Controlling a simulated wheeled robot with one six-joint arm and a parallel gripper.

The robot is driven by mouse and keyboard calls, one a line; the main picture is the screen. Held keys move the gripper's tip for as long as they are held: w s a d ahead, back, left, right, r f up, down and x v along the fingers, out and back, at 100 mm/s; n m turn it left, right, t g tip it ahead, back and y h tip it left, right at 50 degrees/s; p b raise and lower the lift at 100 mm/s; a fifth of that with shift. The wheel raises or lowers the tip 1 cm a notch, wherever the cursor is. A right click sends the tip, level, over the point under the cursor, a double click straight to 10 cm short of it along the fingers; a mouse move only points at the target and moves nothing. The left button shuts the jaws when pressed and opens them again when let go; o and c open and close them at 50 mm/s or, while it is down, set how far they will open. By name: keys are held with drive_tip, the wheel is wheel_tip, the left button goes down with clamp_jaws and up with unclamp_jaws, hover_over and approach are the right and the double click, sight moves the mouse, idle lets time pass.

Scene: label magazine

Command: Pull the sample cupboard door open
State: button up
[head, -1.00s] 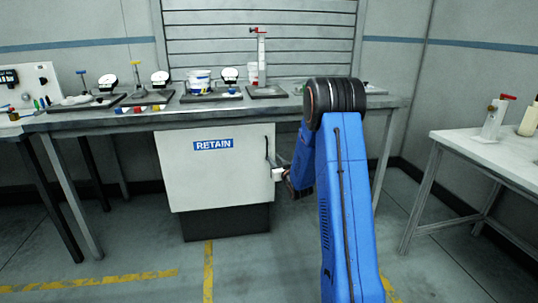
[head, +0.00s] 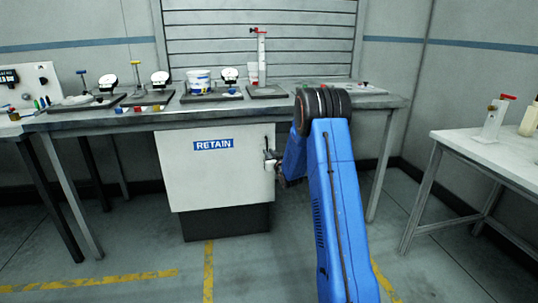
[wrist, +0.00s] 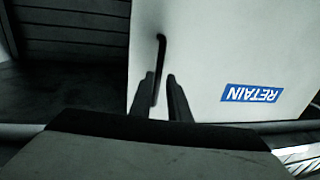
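The sample cupboard door (head: 215,175) is a white panel with a blue RETAIN label (head: 213,145), hung under the bench, and it looks closed. Its dark upright bar handle (head: 267,141) is near the right edge. In the wrist view the door (wrist: 225,55) appears upside down, and the handle (wrist: 161,50) runs down between the two fingers of my gripper (wrist: 163,88). The fingers are apart, with a gap on the right side of the handle; the left finger is close to it. In the head view my gripper (head: 271,160) is at the handle's lower part, partly hidden by my arm.
The bench (head: 120,121) above the door carries dial gauges, a white tub (head: 199,80) and a red-topped stand (head: 262,58). A side table (head: 480,148) stands at the right. The floor before the cupboard is clear, with yellow lines.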

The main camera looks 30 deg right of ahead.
clamp_jaws()
drive_tip(key=shift+s+a, duration=0.3)
drive_tip(key=shift+s, duration=0.1)
